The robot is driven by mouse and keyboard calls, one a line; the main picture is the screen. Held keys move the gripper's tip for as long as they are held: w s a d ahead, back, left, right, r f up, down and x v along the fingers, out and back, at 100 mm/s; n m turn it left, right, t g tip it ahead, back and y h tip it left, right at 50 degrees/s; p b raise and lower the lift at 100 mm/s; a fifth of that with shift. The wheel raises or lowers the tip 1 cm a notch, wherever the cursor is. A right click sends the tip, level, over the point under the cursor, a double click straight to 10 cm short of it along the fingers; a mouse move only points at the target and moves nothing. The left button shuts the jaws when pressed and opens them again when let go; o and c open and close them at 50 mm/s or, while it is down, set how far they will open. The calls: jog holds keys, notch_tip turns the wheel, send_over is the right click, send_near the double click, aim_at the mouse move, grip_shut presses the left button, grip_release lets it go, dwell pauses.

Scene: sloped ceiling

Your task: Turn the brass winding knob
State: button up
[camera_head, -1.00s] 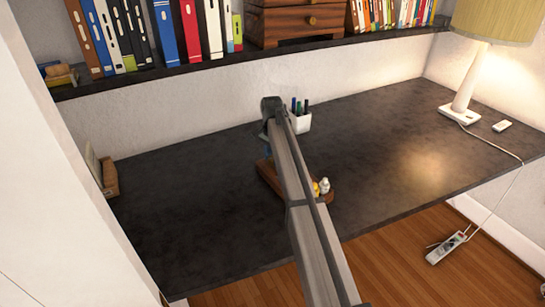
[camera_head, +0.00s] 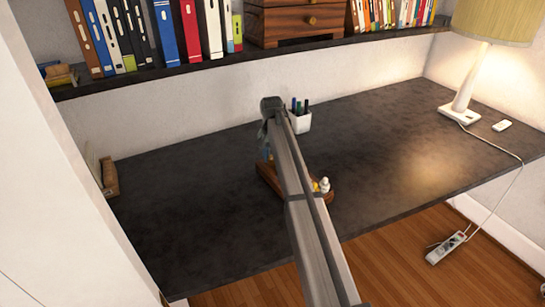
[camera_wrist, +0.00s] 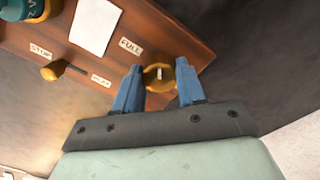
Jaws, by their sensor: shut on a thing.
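The brass winding knob (camera_wrist: 152,84) is a round gold piece with a pale mark at its middle. It sits near the edge of a brown wooden board (camera_wrist: 150,30). My gripper (camera_wrist: 159,77) has its two blue fingers shut on the knob from both sides. Beside it the board bears a label reading FULL, one reading STOP, a smaller blurred label, a white card (camera_wrist: 95,26) and a brass lever (camera_wrist: 53,70). In the head view the wooden board (camera_head: 268,178) lies on the dark desk. My arm hides the knob and most of the gripper there.
A teal and yellow thing (camera_wrist: 22,9) stands at the board's corner. A white pen cup (camera_head: 300,122) stands behind the arm. A lamp (camera_head: 462,108) is at the back right. A shelf (camera_head: 200,70) with books runs above. The right of the desk is mostly clear.

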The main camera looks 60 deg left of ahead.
aim_at(272, 158)
jog(key=n, duration=0.5)
jog(key=shift+n, duration=0.3)
jog(key=n, duration=0.4)
jog(key=shift+n, duration=0.4)
jog(key=o, duration=1.1)
jog(key=shift+c, duration=0.2)
jog(key=shift+r, duration=0.1)
notch_tip(272, 158, up, 14)
jog(key=shift+s, duration=0.1)
